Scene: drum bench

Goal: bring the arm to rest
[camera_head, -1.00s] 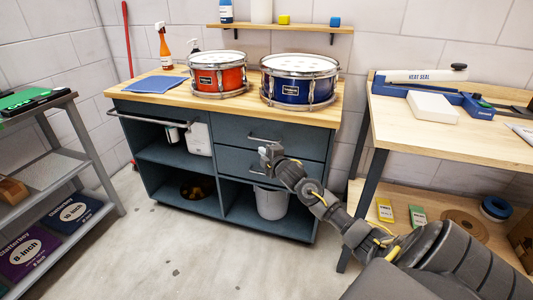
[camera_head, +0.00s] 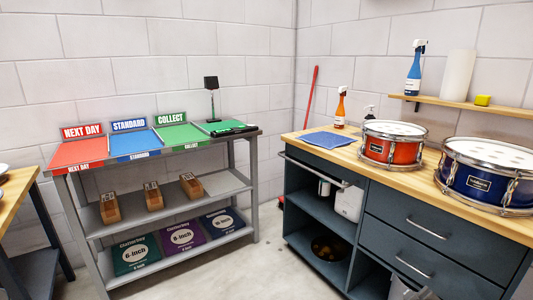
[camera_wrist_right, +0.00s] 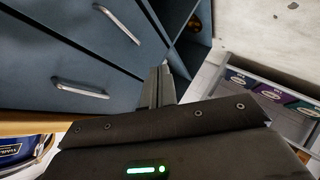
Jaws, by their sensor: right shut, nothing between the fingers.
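My right gripper (camera_wrist_right: 161,75) shows in the right wrist view with its two fingers together and nothing between them. It is in front of the dark blue-grey drum bench (camera_wrist_right: 60,45), whose drawer handles (camera_wrist_right: 80,88) show to the left of the fingers. I cannot tell the gap from fingers to bench, but no contact shows. In the head view the bench drawers (camera_head: 420,240) look closed. Only a small grey piece, perhaps of my right arm, shows at the bottom edge there. My left gripper is in neither view.
A red drum (camera_head: 392,146) and a blue drum (camera_head: 487,178) stand on the bench top beside a blue cloth (camera_head: 327,139) and an orange spray bottle (camera_head: 340,108). A grey rack (camera_head: 250,185) with coloured trays stands left. Open floor (camera_head: 265,270) lies between.

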